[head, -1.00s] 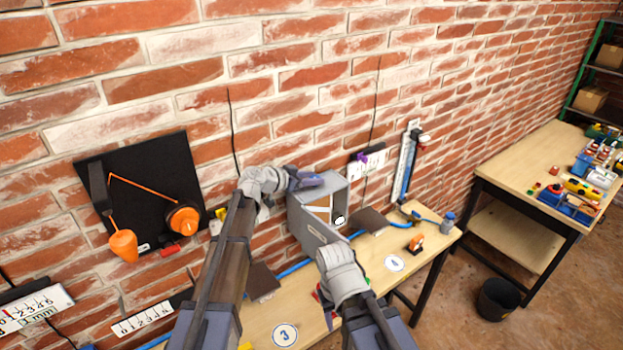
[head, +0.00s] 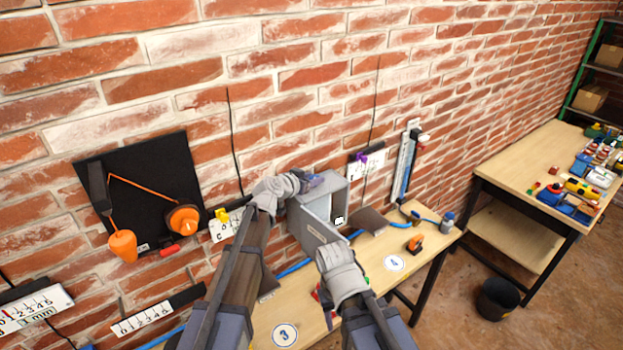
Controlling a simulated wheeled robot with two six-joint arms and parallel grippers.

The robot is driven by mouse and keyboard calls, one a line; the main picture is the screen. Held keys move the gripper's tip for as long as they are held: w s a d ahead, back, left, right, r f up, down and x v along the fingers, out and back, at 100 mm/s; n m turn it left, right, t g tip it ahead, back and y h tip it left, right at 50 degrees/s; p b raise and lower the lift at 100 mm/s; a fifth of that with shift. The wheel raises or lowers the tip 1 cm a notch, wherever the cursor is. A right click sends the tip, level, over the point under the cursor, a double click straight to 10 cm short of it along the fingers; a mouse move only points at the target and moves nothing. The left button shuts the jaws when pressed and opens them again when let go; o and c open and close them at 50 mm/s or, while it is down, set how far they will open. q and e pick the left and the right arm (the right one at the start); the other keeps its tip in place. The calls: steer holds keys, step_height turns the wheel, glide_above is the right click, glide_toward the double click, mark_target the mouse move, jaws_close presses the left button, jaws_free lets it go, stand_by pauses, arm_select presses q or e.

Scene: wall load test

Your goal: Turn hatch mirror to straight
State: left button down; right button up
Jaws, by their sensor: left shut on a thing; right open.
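A grey box (head: 306,222) with an open front is mounted at the wall above the bench. The hatch mirror (head: 322,204) shows as a pale grey panel inside it, with a small white patch at its lower right. My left gripper (head: 313,181) is at the top left of the box, shut on a part of the hatch mirror that the gripper itself hides. My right gripper (head: 325,295) is low in front of the box, over the bench, open and apart from the box; its own wrist hides most of its fingers.
The wooden bench (head: 376,262) carries a blue hose, a dark plate and an orange item (head: 415,243). A black board (head: 147,190) with an orange cord and weight hangs at left. A gauge (head: 405,165) is right of the box. A second table (head: 520,160) stands at right.

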arm_select(q)
steer(key=shift+s+d+n+t+y, duration=0.15)
steer(key=shift+n+t+y, duration=0.25)
steer(key=shift+n+y, duration=0.6)
steer(key=shift+w+d+n+t+y, duration=0.15)
steer(key=shift+n+t+y, duration=0.25)
steer(key=shift+n+y, duration=0.6)
steer(key=shift+s+n+y, duration=0.15)
steer(key=shift+n+y, duration=0.25)
steer(key=shift+y, duration=0.3)
steer(key=shift+c, duration=2.2)
jaws_free()
steer(key=shift+s, duration=0.1)
steer(key=p+v, duration=0.3)
steer(key=v, duration=0.4)
steer(key=shift+s, duration=0.3)
